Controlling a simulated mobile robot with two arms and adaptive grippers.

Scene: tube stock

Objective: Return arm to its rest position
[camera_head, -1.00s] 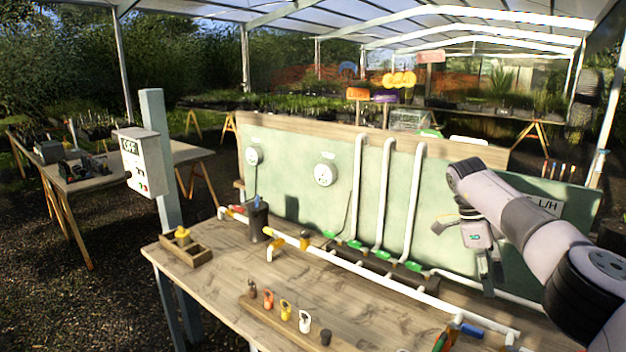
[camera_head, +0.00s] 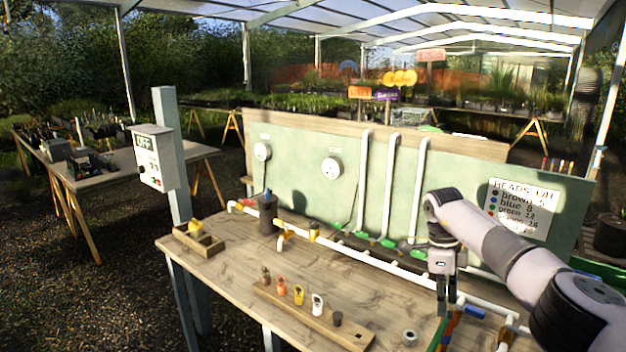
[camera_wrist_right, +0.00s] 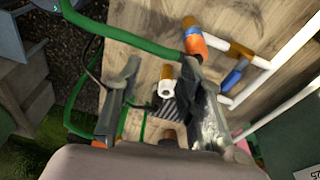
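My right arm (camera_head: 490,240) comes in from the right over the wooden workbench (camera_head: 225,265). My right gripper (camera_head: 446,298) points down above the right part of the bench, in front of the green panel. In the right wrist view my right gripper (camera_wrist_right: 165,95) has its two fingers apart, with nothing clearly held between them. A small white-ended fitting with a brown part (camera_wrist_right: 166,88) shows below, in the gap between the fingers. My left gripper is not in view.
White pipes (camera_head: 420,190) run up the green panel (camera_head: 300,190) and along the bench. Coloured fittings stand on a wooden rack (camera_head: 300,315). A dark pot (camera_head: 268,215) and a wooden tray (camera_head: 200,243) are farther left. A grey control box (camera_head: 155,160) hangs on a post.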

